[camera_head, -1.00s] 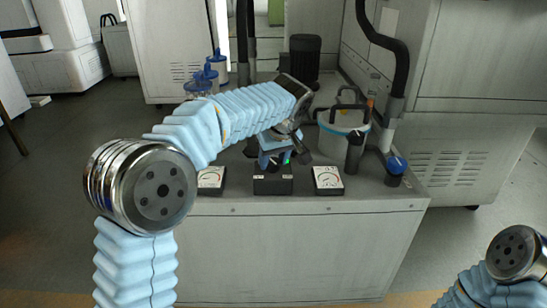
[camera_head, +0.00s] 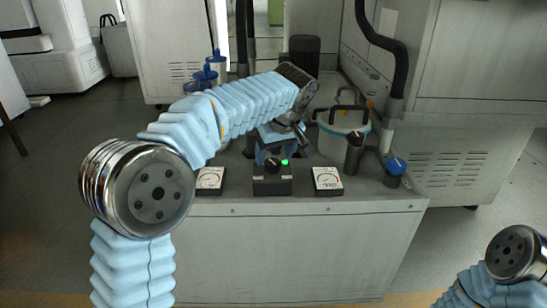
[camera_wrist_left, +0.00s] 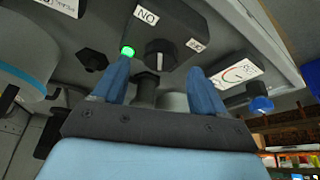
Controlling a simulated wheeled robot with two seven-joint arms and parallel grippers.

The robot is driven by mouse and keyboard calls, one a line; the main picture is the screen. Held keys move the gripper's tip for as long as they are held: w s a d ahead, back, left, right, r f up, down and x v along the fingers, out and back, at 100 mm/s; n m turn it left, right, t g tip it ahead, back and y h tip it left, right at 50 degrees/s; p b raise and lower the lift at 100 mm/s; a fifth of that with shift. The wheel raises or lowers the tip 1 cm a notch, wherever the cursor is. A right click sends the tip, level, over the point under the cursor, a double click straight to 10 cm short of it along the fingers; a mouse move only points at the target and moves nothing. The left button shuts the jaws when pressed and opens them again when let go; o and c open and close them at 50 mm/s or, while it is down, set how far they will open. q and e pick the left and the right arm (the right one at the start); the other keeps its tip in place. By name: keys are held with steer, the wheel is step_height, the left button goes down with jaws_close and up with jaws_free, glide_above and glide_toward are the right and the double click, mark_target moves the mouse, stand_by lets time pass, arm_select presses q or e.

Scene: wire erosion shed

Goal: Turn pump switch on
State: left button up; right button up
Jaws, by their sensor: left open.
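The pump switch box (camera_head: 272,185) is a small dark box at the front of the grey bench top, with a black rotary knob (camera_head: 272,165) and a lit green lamp (camera_head: 284,162). In the left wrist view the knob (camera_wrist_left: 160,52) shows a white mark pointing toward the ON label (camera_wrist_left: 147,16); the OFF label (camera_wrist_left: 196,45) is to its side. My left gripper (camera_head: 272,146) is just above and behind the box, partly hidden by its own wrist. In the wrist view its two blue fingers (camera_wrist_left: 160,78) are apart, empty, and clear of the knob. My right gripper is out of view.
Dial gauges stand left (camera_head: 210,180) and right (camera_head: 328,180) of the box. A white pot with a blue rim (camera_head: 343,135), a black-capped post (camera_head: 354,152) and a blue-capped one (camera_head: 395,172) stand to the right. Blue-topped bottles (camera_head: 205,78) are behind left.

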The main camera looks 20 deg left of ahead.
arm_select(q)
steer(key=p+v, duration=0.1)
steer(key=v, duration=0.9)
steer(key=shift+s+r, duration=0.2)
steer(key=shift+r, duration=0.15)
steer(key=shift+d, duration=0.1)
